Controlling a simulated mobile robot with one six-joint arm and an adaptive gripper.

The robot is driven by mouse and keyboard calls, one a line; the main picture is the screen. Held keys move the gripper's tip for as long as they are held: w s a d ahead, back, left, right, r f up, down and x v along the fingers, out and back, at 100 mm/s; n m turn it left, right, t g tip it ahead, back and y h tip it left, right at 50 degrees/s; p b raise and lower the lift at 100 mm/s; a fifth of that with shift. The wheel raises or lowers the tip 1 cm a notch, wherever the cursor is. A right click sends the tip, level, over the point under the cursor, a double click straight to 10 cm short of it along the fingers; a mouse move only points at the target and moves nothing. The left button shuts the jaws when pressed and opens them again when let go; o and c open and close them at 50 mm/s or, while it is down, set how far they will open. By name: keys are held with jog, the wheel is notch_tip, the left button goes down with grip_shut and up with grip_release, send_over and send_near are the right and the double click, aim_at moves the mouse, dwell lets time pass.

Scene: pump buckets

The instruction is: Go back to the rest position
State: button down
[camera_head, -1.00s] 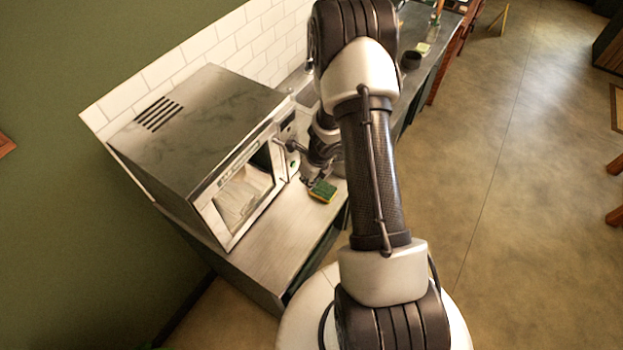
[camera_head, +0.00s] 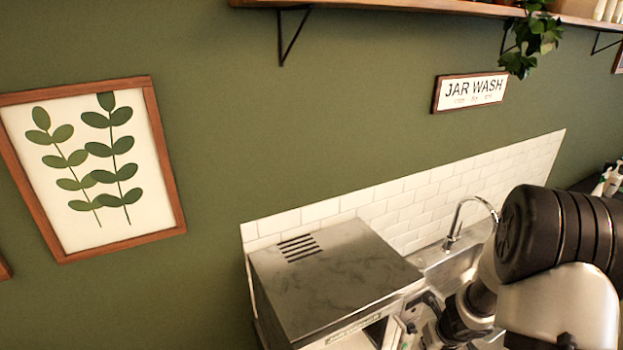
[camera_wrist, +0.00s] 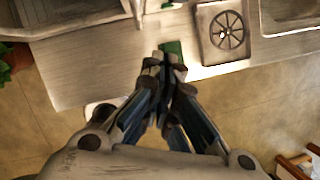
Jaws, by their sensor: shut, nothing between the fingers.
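My gripper (camera_wrist: 165,62) is shut and empty in the wrist view, its fingertips together over the counter's front part. A green sponge (camera_wrist: 172,47) lies on the counter (camera_wrist: 90,62) just beyond the fingertips, partly hidden by them. In the head view my arm fills the lower right corner, beside the metal jar-washing machine (camera_head: 335,280). The fingers cannot be made out in that view.
A sink tap (camera_head: 468,215) stands behind my arm. A wooden shelf (camera_head: 400,6) and a "JAR WASH" sign (camera_head: 470,92) are on the green wall. A square plate with a spoked round part (camera_wrist: 226,30) lies right of the sponge. Open floor (camera_wrist: 265,95) shows before the counter.

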notch_tip(320, 180, up, 4)
jog(key=w+d+m+t+h+b, duration=0.1)
jog(key=w+m+t+h+b, duration=0.15)
jog(key=m+b, duration=0.35)
jog(key=s+a+r+m+h+b, duration=0.1)
jog(key=s+r+m+h+b, duration=0.35)
jog(key=m, duration=0.75)
jog(key=s+a+f+m+g+y+b, duration=0.1)
jog(key=s+a+f+m+y+b, duration=0.2)
jog(key=s+a+m+b, duration=0.5)
jog(key=s+a+f+m+y+b, duration=0.4)
jog(key=s+a+m+b, duration=0.5)
jog(key=s, duration=0.4)
jog(key=shift+a+f+m+g, duration=0.35)
jog(key=shift+a+f+m, duration=0.1)
jog(key=shift+f+m, duration=0.15)
jog(key=c, duration=2.3)
grip_release()
